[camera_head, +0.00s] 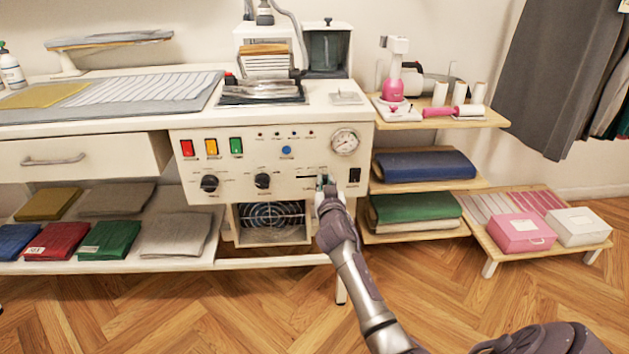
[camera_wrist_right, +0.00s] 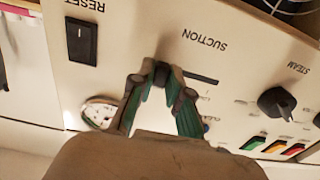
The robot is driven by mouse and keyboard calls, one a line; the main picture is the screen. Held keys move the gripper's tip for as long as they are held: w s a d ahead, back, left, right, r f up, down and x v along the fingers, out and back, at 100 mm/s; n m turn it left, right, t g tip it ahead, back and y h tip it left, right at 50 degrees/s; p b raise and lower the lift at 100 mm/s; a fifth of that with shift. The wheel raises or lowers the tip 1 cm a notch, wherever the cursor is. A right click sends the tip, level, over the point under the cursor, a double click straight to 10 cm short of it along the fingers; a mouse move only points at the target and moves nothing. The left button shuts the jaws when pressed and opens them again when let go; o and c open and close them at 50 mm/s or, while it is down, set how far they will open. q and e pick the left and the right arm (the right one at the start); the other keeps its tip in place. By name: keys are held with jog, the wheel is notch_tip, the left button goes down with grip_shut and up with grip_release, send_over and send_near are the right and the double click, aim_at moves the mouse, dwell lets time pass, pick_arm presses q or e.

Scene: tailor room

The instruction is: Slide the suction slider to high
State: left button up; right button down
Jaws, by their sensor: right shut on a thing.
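The white control panel (camera_head: 265,160) of the ironing station carries the suction slider. Its dark slot (camera_wrist_right: 201,78) sits beside the word SUCTION (camera_wrist_right: 204,40) in the wrist view, and the slot also shows in the head view (camera_head: 306,177). My right gripper (camera_head: 322,184) is at the panel, at the right end of the visible slot. In the wrist view the right gripper (camera_wrist_right: 161,76) is shut on the small dark slider knob, which its fingertips mostly hide. The visible slot runs to the left of the gripper in the head view. My left gripper is not in view.
A black reset switch (camera_wrist_right: 82,41) is close to the fingers. A round gauge (camera_head: 345,142), two black knobs (camera_head: 263,181) and red, yellow and green buttons (camera_head: 211,147) share the panel. A shelf with folded cloth (camera_head: 424,166) stands to the right.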

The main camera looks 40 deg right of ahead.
jog(key=shift+s+d, duration=0.1)
jog(key=shift+d, duration=0.05)
jog(key=c, duration=1.5)
grip_release()
jog(key=o, duration=0.4)
jog(key=shift+s+d, duration=0.1)
jog(key=shift+d, duration=0.05)
jog(key=shift+s+a, duration=0.15)
jog(key=shift+a, duration=0.05)
jog(key=v, duration=1.1)
jog(key=shift+s+a+f, duration=0.1)
jog(key=shift+s+a, duration=0.1)
jog(key=shift+s, duration=0.05)
